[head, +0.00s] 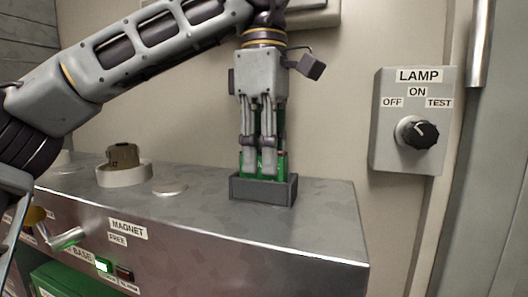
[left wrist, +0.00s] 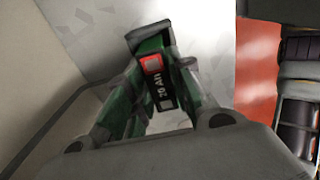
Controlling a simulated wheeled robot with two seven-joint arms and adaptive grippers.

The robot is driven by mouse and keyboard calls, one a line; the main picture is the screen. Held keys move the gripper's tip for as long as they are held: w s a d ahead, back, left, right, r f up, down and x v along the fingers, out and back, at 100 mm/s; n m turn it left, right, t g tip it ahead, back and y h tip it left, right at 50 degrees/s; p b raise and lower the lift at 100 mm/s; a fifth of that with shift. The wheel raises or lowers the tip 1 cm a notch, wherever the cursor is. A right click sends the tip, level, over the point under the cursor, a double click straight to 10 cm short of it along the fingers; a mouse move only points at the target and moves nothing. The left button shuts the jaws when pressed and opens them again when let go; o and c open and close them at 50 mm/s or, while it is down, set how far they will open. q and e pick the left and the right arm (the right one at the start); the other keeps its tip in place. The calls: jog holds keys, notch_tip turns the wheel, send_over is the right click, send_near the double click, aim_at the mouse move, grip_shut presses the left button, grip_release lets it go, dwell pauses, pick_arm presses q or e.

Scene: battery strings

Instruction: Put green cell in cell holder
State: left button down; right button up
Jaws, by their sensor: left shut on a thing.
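The green cell (head: 266,160) stands upright at the dark grey cell holder (head: 264,188), which is an open-topped box on the metal cabinet. The cell's lower end is hidden behind the holder's front wall, so its depth inside cannot be told. My left gripper (head: 260,142) points straight down and is shut on the cell, with its fingertips just above the holder's rim. My right gripper is not in view.
A round white base (head: 124,175) with an olive-brown piece (head: 122,154) stands left on the cabinet top (head: 200,205). A flat pale disc (head: 169,189) lies between it and the holder. A lamp switch box (head: 413,120) is on the wall at right. The cabinet front carries a magnet lever (head: 67,238).

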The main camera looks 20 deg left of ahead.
pick_arm(q)
jog(key=c, duration=1.3)
grip_release()
jog(key=shift+o, duration=0.2)
jog(key=shift+r, duration=0.25)
jog(key=shift+r, duration=3.6)
